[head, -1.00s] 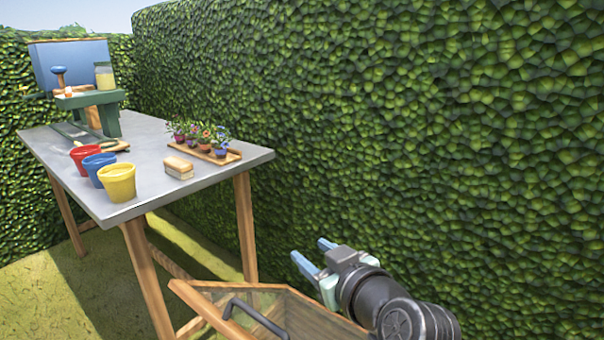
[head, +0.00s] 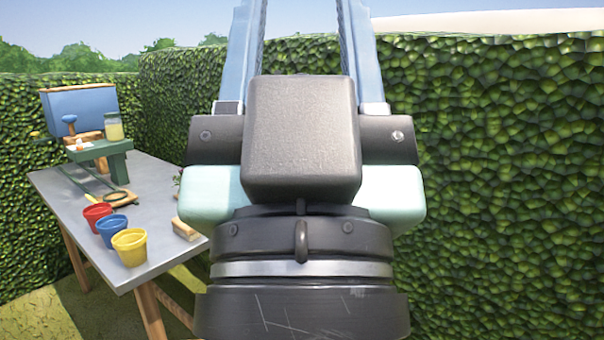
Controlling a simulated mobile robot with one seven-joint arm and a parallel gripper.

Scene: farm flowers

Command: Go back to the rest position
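My gripper (head: 306,22) fills the middle of the head view, raised close to the camera and pointing up. Its two blue fingers stand wide apart with sky and hedge between them, and nothing is held. The fingertips run out of the top of the picture. My gripper is apart from the table (head: 150,200), which stands behind it on the left.
The table holds red (head: 97,217), blue (head: 111,230) and yellow (head: 130,246) pots, a sponge-like block (head: 186,229), and a green stand (head: 117,160) with a jar (head: 114,127). My gripper hides most of the flowers. A tall hedge (head: 500,180) runs behind and right.

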